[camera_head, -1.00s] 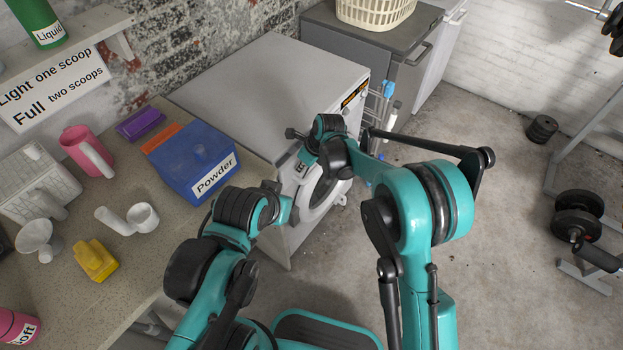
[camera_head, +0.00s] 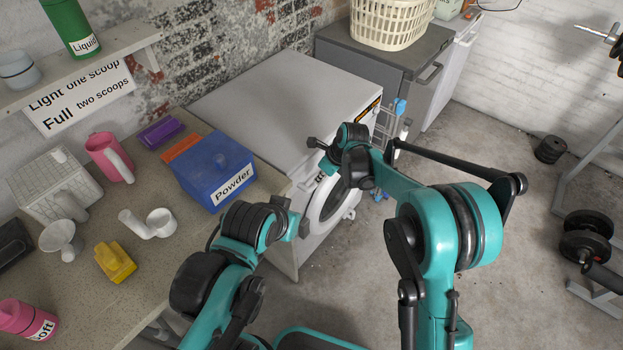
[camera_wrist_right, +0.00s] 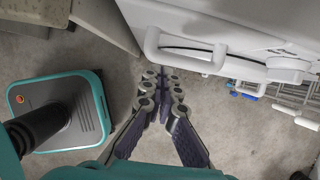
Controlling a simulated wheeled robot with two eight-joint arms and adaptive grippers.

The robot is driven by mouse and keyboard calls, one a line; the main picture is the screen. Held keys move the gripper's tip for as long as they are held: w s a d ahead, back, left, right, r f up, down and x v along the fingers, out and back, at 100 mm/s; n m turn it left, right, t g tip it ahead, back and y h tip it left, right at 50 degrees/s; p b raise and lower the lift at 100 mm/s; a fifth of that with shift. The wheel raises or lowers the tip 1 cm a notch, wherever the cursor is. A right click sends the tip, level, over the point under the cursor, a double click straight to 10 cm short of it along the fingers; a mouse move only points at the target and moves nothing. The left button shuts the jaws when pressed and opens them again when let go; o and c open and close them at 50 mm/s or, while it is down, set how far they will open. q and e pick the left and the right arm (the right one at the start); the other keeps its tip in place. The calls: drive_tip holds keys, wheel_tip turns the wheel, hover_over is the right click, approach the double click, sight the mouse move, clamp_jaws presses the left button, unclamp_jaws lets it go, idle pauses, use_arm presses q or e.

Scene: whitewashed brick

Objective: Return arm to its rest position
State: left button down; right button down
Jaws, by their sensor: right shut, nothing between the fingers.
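My right arm (camera_head: 455,232) comes in from the right, bent at the elbow, with its wrist out in front of the washing machine (camera_head: 290,92). My right gripper shows clearly in the right wrist view (camera_wrist_right: 164,76), with its dark fingers together and nothing between them. It is over the floor, below the white machine front in that picture. In the head view its fingers are hard to make out past the wrist. My left arm (camera_head: 215,280) is folded beside the counter's edge. Its wrist end is near the blue box's right side, and its fingers are hidden.
A wire rack (camera_head: 385,125) stands beside the washer. Floor between is clear.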

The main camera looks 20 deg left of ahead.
drive_tip(key=s+d+r+n+t+p, duration=0.1)
drive_tip(key=s+d+r+n, duration=0.2)
drive_tip(key=d+r, duration=0.35)
drive_tip(key=s+d+r+n+t+h, duration=0.1)
drive_tip(key=s+d+r+n, duration=0.15)
drive_tip(key=d+r, duration=0.35)
drive_tip(key=s+d+r+n+t+p, duration=0.1)
drive_tip(key=s+d+r+n, duration=0.1)
drive_tip(key=d+r+n, duration=0.45)
drive_tip(key=s+d+f+n+t+h, duration=0.2)
drive_tip(key=s+d+n, duration=0.8)
drive_tip(key=s+d, duration=0.6)
drive_tip(key=shift+d+f+t+h, duration=0.2)
drive_tip(key=shift+d+t+h, duration=0.1)
drive_tip(key=shift+d+h, duration=0.35)
drive_tip(key=shift+s, duration=0.1)
